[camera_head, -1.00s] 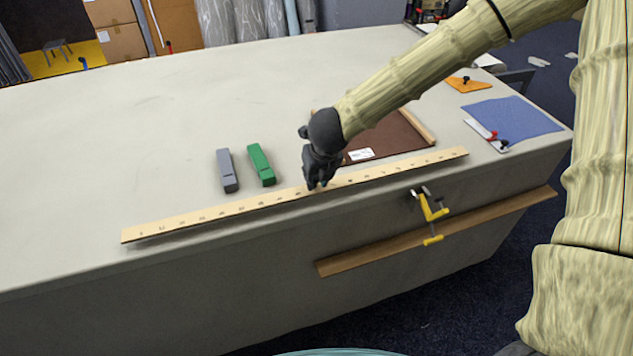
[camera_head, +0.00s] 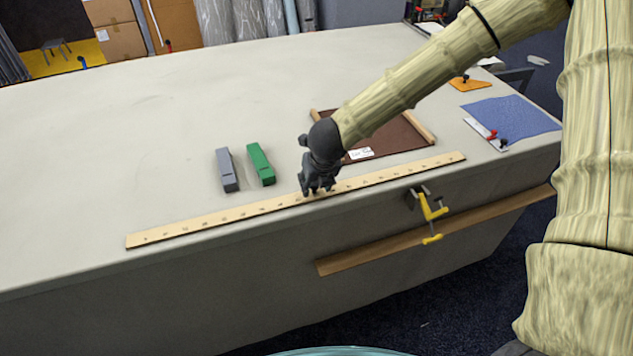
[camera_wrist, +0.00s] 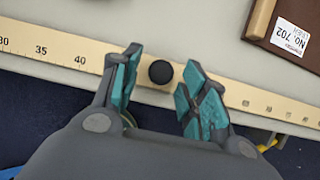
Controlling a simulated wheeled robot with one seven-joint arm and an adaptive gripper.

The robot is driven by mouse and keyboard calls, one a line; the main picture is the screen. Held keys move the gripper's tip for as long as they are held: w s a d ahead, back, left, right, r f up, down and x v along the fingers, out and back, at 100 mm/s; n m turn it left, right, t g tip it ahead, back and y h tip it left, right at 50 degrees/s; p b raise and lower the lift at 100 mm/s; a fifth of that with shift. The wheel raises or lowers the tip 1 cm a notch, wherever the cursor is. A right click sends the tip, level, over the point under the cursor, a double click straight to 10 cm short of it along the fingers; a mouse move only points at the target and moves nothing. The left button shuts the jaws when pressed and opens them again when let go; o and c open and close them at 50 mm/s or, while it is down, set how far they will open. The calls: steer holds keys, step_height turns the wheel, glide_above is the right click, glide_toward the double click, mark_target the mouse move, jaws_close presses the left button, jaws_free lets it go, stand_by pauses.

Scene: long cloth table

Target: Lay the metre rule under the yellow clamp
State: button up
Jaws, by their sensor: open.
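The metre rule (camera_head: 220,211), a long pale wooden strip with dark numbers, lies flat on the cloth table along its front edge. The yellow clamp (camera_head: 428,208) sits on that edge toward the right; the rule passes just behind its top, with a small gap visible. My gripper (camera_head: 318,192) is over the rule's middle, fingers pointing down. In the wrist view the teal-padded fingers (camera_wrist: 158,95) are spread apart, one each side of a round black knob (camera_wrist: 160,72) on the rule (camera_wrist: 62,47). Only a bit of the clamp (camera_wrist: 266,142) shows there.
A grey block (camera_head: 227,170) and a green block (camera_head: 261,165) lie behind the rule. A brown board (camera_head: 395,138) with wooden edges lies behind my gripper. A blue cloth (camera_head: 515,117) is at right. A brown strip (camera_head: 370,255) runs along the table's front side. The left tabletop is clear.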

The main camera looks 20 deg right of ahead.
steer(key=shift+r, duration=0.15)
steer(key=v, duration=1.1)
steer(key=shift+s+r+b, duration=0.15)
steer(key=shift+r+b, duration=0.25)
